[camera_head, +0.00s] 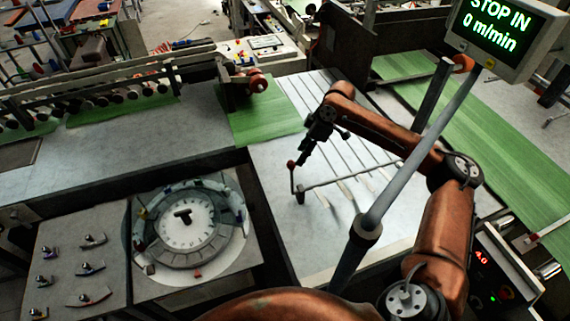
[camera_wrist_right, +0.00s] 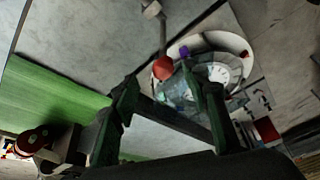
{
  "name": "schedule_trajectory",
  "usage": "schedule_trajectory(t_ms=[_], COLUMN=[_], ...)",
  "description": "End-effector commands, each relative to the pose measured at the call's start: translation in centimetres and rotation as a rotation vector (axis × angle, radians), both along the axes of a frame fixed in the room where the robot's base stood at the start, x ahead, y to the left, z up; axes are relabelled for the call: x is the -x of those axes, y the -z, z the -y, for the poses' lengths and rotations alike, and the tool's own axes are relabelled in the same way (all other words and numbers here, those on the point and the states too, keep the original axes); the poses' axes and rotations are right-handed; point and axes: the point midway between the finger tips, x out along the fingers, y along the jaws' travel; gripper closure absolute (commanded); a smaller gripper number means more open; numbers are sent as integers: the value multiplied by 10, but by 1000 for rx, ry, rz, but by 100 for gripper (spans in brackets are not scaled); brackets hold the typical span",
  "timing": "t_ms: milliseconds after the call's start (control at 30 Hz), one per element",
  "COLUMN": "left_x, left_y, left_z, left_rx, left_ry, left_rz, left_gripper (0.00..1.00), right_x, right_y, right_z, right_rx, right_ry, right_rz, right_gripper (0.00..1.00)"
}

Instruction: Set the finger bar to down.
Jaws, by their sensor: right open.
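The finger bar (camera_head: 345,180) is a thin grey rod across the pale table, with several pale fingers along it. A short lever (camera_head: 293,180) stands roughly upright at its left end, topped by a red knob (camera_head: 291,163). My right gripper (camera_head: 301,160) points down-left beside the knob and is open. In the right wrist view, the red knob (camera_wrist_right: 163,68) shows between the lines of the two open fingertips (camera_wrist_right: 158,84), with the lever stem running up from it. I cannot tell whether the fingers touch the knob. My left gripper is not in view.
A round dial unit (camera_head: 190,228) and a panel of small levers (camera_head: 78,262) sit at lower left. A post with a display (camera_head: 498,32) reading "STOP IN 0 m/min" rises right of the bar. Green sheet (camera_head: 265,118) lies behind. The table around the knob is clear.

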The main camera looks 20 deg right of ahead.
Motion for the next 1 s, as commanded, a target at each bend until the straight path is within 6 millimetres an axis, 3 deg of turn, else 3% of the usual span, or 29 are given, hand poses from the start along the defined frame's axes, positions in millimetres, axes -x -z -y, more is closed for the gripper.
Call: schedule_trajectory(t_ms=[133,600,1000], left_x=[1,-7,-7], left_y=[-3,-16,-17], left_z=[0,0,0], left_rx=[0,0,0], left_ry=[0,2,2], left_rz=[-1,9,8], left_gripper=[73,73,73], right_x=[-3,-15,-16], right_y=[2,61,66], right_z=[-12,-32,-34], right_rx=[-19,-17,-17], right_ry=[-16,-14,-14], right_rz=[5,7,7], right_gripper=[58,58,61])
